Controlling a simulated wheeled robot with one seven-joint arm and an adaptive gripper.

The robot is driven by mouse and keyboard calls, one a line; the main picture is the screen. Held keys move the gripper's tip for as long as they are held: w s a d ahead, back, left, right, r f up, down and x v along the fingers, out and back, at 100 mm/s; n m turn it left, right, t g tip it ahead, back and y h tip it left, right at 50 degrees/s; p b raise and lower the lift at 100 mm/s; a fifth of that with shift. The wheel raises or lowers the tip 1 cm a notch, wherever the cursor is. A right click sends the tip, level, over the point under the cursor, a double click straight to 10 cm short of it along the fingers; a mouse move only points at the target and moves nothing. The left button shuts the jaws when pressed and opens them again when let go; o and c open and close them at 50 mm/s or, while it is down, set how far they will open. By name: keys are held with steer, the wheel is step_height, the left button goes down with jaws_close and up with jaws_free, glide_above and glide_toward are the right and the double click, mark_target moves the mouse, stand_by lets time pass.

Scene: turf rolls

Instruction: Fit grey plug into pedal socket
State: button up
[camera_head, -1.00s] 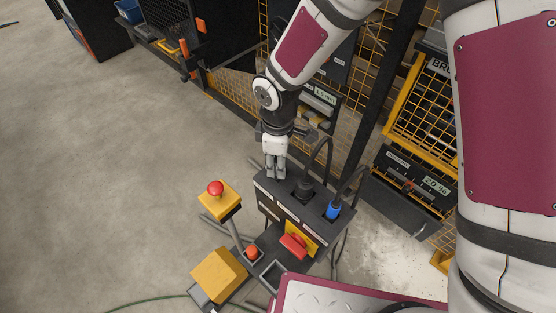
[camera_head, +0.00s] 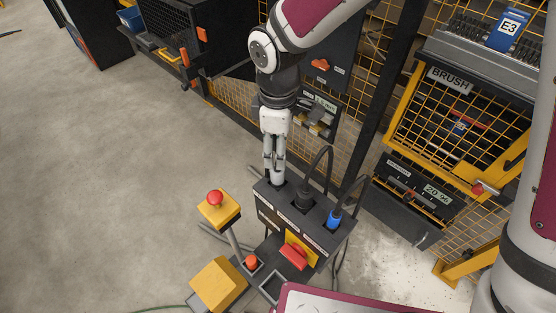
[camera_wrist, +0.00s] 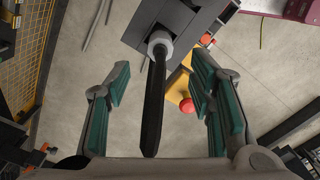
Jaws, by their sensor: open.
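A dark socket box (camera_head: 318,207) stands at the middle in the head view, with a black plug (camera_head: 303,201) and a blue plug (camera_head: 333,219) upright in its top. My gripper (camera_head: 274,180) points down over the box's left end, its fingertips near a dark opening. In the wrist view a light grey plug collar (camera_wrist: 160,43) with a thick black stem sits at the box. My gripper (camera_wrist: 160,72) is open, with green-padded fingers on both sides of the stem, apart from it. How deep the plug sits, and which socket is the pedal's, I cannot tell.
A yellow box with a red button (camera_head: 215,198) stands on a post left of the socket box. A yellow block (camera_head: 218,283) is at the front left. Yellow mesh guarding (camera_head: 455,130) stands behind at the right. Open floor (camera_head: 100,190) lies at the left.

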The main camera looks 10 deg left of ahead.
steer(key=shift+r, duration=1.55)
steer(key=s+d+r+m+t, duration=0.1)
steer(key=d+r+m+t, duration=0.2)
steer(key=d+r+m, duration=0.8)
steer(key=s+d+r+m+t, duration=0.1)
steer(key=s+d+r+m, duration=0.2)
steer(key=s+d, duration=0.3)
steer(key=s+d+r+m+t, duration=0.1)
steer(key=s+d+r+m, duration=0.3)
steer(key=d, duration=0.8)
steer(key=shift+s+m, duration=0.3)
steer(key=shift+s, duration=1.05)
